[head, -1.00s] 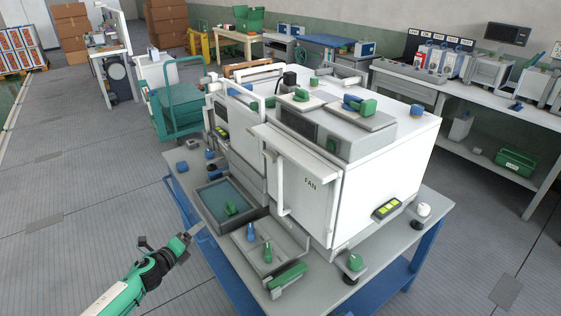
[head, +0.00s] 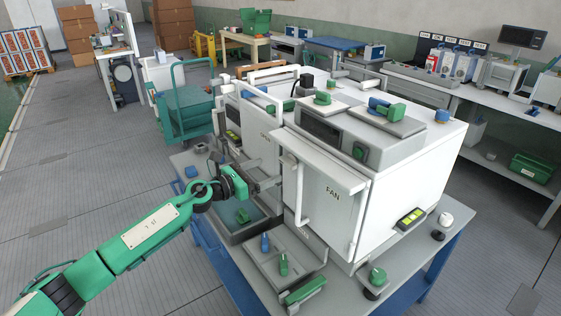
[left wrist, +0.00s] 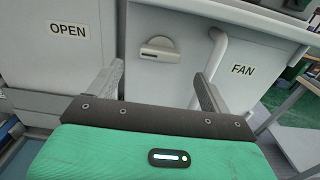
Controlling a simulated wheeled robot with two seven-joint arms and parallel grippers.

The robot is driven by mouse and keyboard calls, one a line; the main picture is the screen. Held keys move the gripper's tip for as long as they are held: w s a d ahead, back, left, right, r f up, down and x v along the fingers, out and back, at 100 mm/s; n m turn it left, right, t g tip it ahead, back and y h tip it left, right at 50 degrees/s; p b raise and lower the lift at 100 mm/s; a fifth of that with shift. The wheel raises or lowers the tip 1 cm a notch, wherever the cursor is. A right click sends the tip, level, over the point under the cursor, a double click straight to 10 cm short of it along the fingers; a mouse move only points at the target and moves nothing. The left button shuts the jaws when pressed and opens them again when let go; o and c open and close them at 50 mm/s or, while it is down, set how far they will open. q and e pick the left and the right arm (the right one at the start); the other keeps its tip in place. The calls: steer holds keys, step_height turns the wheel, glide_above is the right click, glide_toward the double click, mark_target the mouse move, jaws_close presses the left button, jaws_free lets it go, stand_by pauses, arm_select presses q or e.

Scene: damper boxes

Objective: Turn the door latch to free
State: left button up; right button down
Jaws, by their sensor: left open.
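The door latch (left wrist: 158,47) shows in the left wrist view as a small pale knob with a level bar, on a grey-white door panel (left wrist: 140,20). A label reading OPEN is to its left, and a white tube handle and a FAN label are to its right. My left gripper (left wrist: 157,88) is open and empty, its two fingers pointing at the panel either side of and below the latch. In the head view my left gripper (head: 268,184) is beside the white FAN box (head: 330,205), at its left front. I cannot make out the latch there. My right gripper is not in view.
A grey tray (head: 240,236) with a green knob lies below the gripper. A grey plate with blue and green knobs is in front of the box. A green cart (head: 185,108) stands behind left. The floor at left is clear.

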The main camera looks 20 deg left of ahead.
mark_target(284, 163)
arm_select(q)
steer(key=p+x, duration=0.1)
steer(key=x, duration=0.5)
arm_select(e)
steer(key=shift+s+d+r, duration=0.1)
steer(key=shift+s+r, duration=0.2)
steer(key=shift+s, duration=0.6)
arm_select(q)
steer(key=c, duration=1)
